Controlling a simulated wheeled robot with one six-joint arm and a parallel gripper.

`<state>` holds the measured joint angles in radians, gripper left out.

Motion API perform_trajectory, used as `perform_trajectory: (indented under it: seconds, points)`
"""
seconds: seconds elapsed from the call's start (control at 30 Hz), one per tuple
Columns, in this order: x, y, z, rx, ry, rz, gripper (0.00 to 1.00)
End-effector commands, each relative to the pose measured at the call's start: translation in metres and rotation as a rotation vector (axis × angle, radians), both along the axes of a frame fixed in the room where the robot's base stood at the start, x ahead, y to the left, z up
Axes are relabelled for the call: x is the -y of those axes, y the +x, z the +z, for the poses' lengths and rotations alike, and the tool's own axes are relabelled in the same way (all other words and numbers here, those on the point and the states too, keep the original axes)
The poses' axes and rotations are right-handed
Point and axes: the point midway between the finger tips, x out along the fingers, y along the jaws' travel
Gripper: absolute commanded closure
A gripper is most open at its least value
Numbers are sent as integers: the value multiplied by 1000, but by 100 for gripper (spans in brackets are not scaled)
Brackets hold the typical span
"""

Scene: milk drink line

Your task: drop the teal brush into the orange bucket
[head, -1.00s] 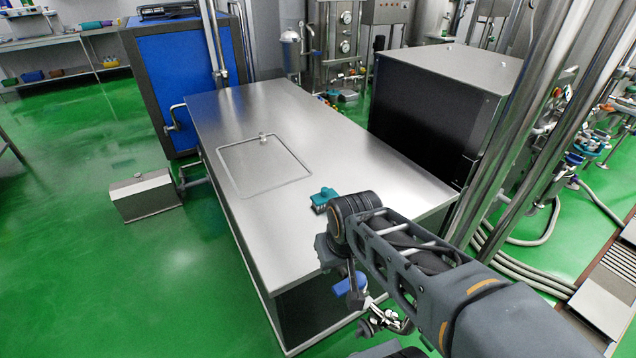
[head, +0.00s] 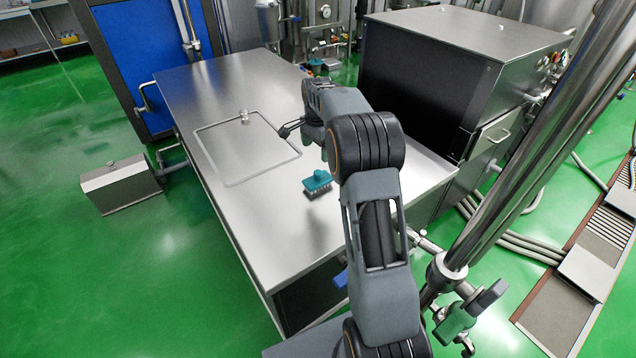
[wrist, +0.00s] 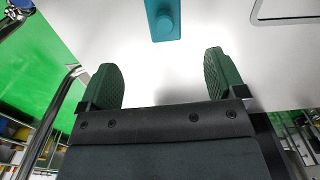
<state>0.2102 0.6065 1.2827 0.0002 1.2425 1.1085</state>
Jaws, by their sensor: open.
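The teal brush (head: 317,180) lies on the steel table, bristles down, near the table's front right part. It also shows at the top edge of the wrist view (wrist: 165,20), partly cut off. My gripper (wrist: 160,72) is open and empty, with two dark green ribbed fingers spread apart. The brush is beyond the fingertips, roughly in line with the gap between them. In the head view my arm passes above the table just right of the brush. I cannot make out an orange bucket in these frames.
The steel table (head: 245,210) has a framed hatch with a small knob (head: 244,117). A black steel-topped cabinet (head: 420,85) stands at the table's right side. A blue cabinet (head: 135,60) is behind left, and a low metal box (head: 120,185) sits on open green floor.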

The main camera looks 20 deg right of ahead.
Motion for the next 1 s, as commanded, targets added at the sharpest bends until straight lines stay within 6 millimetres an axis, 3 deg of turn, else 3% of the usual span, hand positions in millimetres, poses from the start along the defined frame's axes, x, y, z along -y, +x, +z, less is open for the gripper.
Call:
perform_trajectory:
  seconds: [0.5, 1.0]
  points:
    - [6, 9, -83, -13, 2, -59, 11]
    - [6, 8, -115, -13, 2, -58, 11]
